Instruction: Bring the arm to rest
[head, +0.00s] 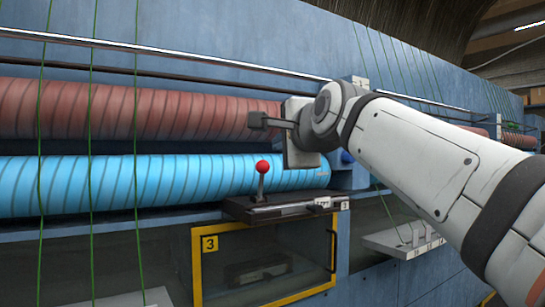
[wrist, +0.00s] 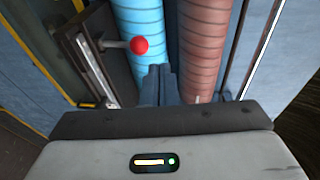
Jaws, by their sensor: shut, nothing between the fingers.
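My gripper (head: 258,121) is shut and empty at the end of my white arm, which reaches in from the right in the head view. It is in front of the red-brown roller (head: 150,110), above the lever's red ball knob (head: 262,167). I cannot tell whether it touches the roller. In the wrist view my gripper (wrist: 158,72) points at the gap between the blue roller (wrist: 143,30) and the red-brown roller (wrist: 204,50). The red knob (wrist: 139,46) is just left of the fingers there, apart from them.
The lever's dark slotted plate (head: 275,207) juts out below the blue roller. Under it is a yellow-framed clear door (head: 265,262) marked 3. Green threads (head: 137,120) hang in front of the rollers at left. A light tray (head: 405,240) projects at lower right.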

